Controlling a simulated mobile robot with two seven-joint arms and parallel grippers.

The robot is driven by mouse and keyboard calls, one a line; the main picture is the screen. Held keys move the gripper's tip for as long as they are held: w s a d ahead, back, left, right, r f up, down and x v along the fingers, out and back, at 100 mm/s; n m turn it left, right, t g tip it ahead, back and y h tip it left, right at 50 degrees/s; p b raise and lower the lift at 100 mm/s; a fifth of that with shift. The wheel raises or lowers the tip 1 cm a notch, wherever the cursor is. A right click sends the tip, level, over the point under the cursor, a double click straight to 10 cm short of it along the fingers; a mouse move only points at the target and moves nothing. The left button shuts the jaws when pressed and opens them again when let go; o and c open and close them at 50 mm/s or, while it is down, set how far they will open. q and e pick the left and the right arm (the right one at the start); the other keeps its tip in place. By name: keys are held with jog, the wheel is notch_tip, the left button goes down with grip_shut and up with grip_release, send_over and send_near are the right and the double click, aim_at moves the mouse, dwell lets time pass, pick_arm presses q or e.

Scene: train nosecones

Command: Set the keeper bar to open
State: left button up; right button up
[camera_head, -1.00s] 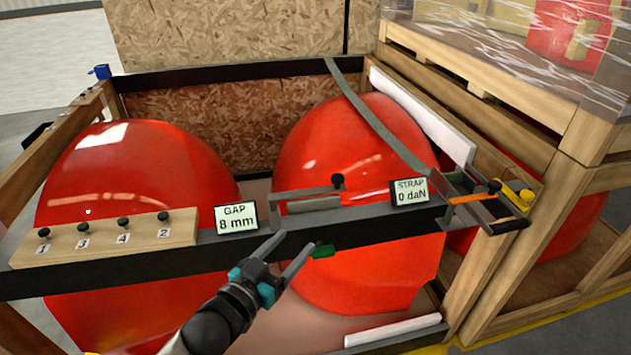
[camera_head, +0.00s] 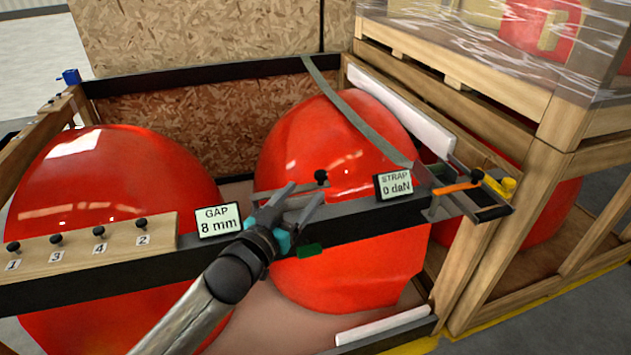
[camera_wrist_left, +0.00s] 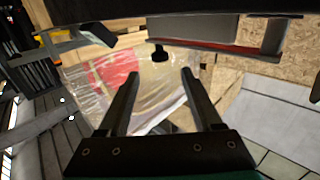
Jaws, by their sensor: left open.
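The keeper bar appears to be the thin grey bar with a black knob (camera_head: 321,177) on top, along the middle of the black front rail (camera_head: 347,231). Much of the bar is hidden behind my gripper. My left gripper (camera_head: 308,190) is open and empty, its fingertips just below and around the knob in the head view; I cannot tell whether they touch it. In the left wrist view, the black knob (camera_wrist_left: 158,52) shows ahead of and between the open fingers (camera_wrist_left: 157,82), apart from them. A green tab (camera_head: 311,251) hangs below the rail. My right gripper is not in view.
A GAP sign (camera_head: 218,220) reads 8 mm and a STRAP sign (camera_head: 393,185) reads 0 daN. A strap ratchet (camera_head: 470,195) with an orange handle is at right. Numbered pegs stand on a wooden board (camera_head: 90,246). Red nosecones (camera_head: 120,185) fill the crate.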

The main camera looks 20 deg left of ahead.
aim_at(318, 177)
pick_arm(q)
jog(key=w, duration=0.4)
jog(key=shift+w+d+b, duration=0.25)
jog(key=shift+d+b, duration=0.15)
jog(key=shift+w+d, duration=0.15)
jog(key=shift+w, duration=0.65)
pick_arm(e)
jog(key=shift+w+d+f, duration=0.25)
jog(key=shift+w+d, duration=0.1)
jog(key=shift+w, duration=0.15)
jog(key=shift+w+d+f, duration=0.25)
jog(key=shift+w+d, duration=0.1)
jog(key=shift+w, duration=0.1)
pick_arm(q)
jog(key=c, duration=0.6)
grip_shut()
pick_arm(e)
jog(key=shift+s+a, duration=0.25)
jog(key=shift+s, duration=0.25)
pick_arm(q)
jog(key=shift+d, duration=0.1)
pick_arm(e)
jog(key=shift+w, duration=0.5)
